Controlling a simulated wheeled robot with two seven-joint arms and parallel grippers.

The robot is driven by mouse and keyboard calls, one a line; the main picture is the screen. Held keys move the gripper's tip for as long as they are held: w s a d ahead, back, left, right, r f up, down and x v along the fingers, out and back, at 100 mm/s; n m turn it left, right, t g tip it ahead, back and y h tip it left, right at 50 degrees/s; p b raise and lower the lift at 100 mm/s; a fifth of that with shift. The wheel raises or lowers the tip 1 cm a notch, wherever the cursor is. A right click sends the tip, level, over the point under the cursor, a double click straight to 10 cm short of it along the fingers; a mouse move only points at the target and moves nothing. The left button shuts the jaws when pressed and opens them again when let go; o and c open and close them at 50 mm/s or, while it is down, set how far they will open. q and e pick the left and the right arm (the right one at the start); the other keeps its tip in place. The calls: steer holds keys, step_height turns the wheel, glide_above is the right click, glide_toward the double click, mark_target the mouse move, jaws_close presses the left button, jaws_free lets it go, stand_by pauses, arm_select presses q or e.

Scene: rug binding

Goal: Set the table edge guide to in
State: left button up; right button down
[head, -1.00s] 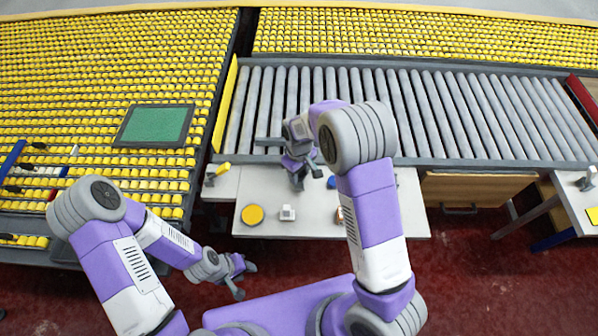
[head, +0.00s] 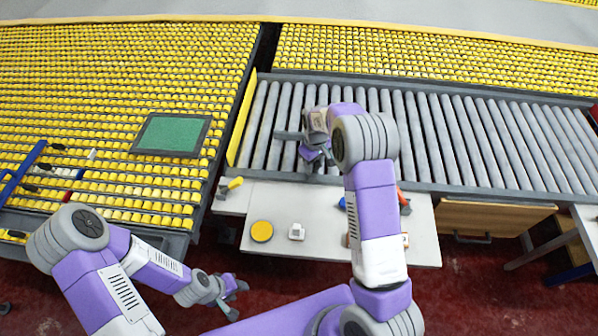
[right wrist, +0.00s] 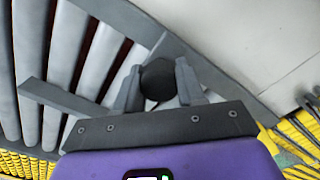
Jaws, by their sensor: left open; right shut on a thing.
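The table edge guide appears to be the grey flat bar (head: 288,135) lying across the rollers at the left of the roller table; it also shows in the right wrist view (right wrist: 58,101). A round black knob (right wrist: 158,80) sits at its end. My right gripper (head: 320,163) is over the rollers, inside the front rail. In the right wrist view its fingers (right wrist: 160,86) are shut on the black knob, one on each side. The knob is hidden by my arm in the head view. My left gripper (head: 233,291) is open and empty, low in front of the white side table.
The roller table (head: 470,140) has a grey front rail. A yellow strip (head: 241,118) lines its left end. A white side table (head: 270,200) in front holds a yellow disc (head: 261,231) and a small white block (head: 297,231). A yellow-handled lever (head: 234,184) stands at the left.

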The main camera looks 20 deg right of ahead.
steer(key=shift+w, duration=0.4)
steer(key=c, duration=0.7)
jaws_free()
steer(key=shift+s, duration=0.1)
steer(key=shift+r+p, duration=0.5)
steer(key=shift+r, duration=3.3)
